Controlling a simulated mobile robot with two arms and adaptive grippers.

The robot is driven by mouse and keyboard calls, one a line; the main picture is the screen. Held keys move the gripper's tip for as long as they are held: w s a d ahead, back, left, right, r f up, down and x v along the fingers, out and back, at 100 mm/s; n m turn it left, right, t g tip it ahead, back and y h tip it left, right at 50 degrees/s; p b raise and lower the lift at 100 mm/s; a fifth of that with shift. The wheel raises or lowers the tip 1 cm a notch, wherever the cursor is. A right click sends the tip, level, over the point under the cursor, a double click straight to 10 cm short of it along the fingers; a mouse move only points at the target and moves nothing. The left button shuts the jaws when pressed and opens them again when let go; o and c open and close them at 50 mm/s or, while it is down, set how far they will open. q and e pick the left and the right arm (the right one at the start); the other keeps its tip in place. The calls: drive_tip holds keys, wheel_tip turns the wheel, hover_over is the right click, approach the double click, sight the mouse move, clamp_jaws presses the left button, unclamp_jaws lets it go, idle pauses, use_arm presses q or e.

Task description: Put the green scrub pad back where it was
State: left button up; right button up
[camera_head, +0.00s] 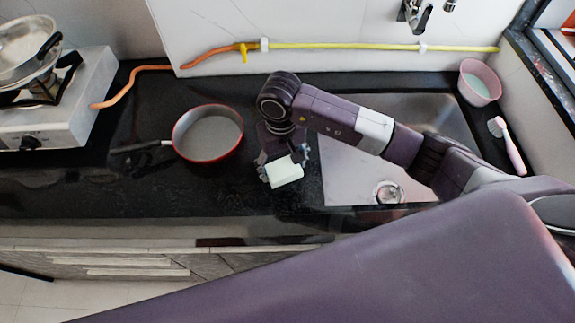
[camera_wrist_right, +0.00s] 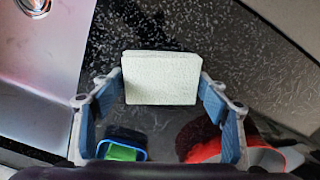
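The pale, whitish-green scrub pad (camera_head: 285,172) is a thick block over the black counter, left of the sink. It also shows in the right wrist view (camera_wrist_right: 161,78), between the two fingertips. My right gripper (camera_head: 283,168) has a finger at each side edge of the pad and appears closed on it. Whether the pad touches the counter is hard to tell. A blue-rimmed holder (camera_wrist_right: 109,137) with something bright green (camera_wrist_right: 122,153) inside shows low in the wrist view; the arm hides it in the head view. My left gripper is not in view.
A red-rimmed pan (camera_head: 207,133) stands left of the gripper, its handle pointing left. The steel sink (camera_head: 345,178) lies to the right. A pink bowl (camera_head: 479,83) and a brush (camera_head: 510,147) are at far right. A stove (camera_head: 60,110) stands far left. The front counter strip is clear.

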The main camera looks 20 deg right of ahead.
sight(284, 167)
drive_tip(key=o, duration=0.3)
drive_tip(key=shift+s+r, duration=0.1)
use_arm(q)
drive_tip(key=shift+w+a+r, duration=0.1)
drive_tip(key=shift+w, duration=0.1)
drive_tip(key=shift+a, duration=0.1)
use_arm(e)
drive_tip(key=shift+r+p, duration=0.25)
drive_tip(key=shift+p, duration=0.1)
drive_tip(key=shift+r+b, duration=0.3)
drive_tip(key=shift+r, duration=0.05)
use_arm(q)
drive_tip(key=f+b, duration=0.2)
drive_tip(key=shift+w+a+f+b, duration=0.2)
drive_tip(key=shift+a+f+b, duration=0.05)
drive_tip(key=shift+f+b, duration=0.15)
use_arm(e)
wheel_tip(284, 167, up, 11)
drive_tip(key=shift+r, duration=0.1)
